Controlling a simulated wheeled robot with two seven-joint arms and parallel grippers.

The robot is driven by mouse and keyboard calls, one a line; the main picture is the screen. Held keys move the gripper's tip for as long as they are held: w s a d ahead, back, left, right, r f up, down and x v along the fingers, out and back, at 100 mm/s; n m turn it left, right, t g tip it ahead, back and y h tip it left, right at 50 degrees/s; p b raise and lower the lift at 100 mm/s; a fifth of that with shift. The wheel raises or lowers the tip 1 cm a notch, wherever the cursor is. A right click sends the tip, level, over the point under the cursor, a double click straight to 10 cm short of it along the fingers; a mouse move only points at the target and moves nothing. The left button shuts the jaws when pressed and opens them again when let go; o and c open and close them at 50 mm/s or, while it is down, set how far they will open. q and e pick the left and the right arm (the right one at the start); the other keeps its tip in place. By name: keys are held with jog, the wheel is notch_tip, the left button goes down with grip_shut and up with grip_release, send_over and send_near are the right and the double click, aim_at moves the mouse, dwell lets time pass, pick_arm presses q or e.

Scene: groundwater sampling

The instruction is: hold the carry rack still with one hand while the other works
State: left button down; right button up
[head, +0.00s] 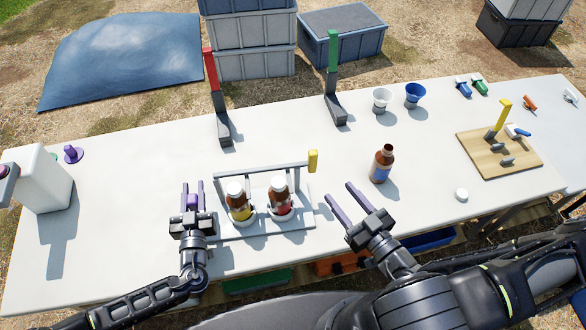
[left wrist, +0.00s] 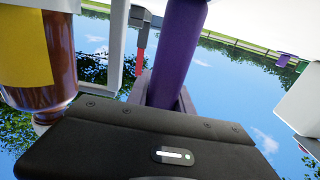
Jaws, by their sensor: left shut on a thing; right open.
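The carry rack (head: 304,221) stands on the table, with a grey bar across its back and a yellow block at the bar's right end. It holds two white-capped brown bottles, one with a yellow label (head: 239,212) and one with a red label (head: 284,208). My right gripper (head: 342,201) is open and empty, right of the rack. An uncapped brown bottle (head: 382,163) with a blue label stands upright beyond it.
A white cap (head: 461,194) lies on the table (head: 130,170). A wooden board (head: 515,165) with a yellow-handled fixture is at the right. White and blue cups (head: 415,95) and red- and green-topped stands (head: 333,85) are at the back. A white box (head: 40,178) stands far left.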

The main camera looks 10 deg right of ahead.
pick_arm(q)
jog(key=c, duration=1.1)
grip_release()
jog(key=shift+o, duration=0.2)
notch_tip(320, 180, up, 10)
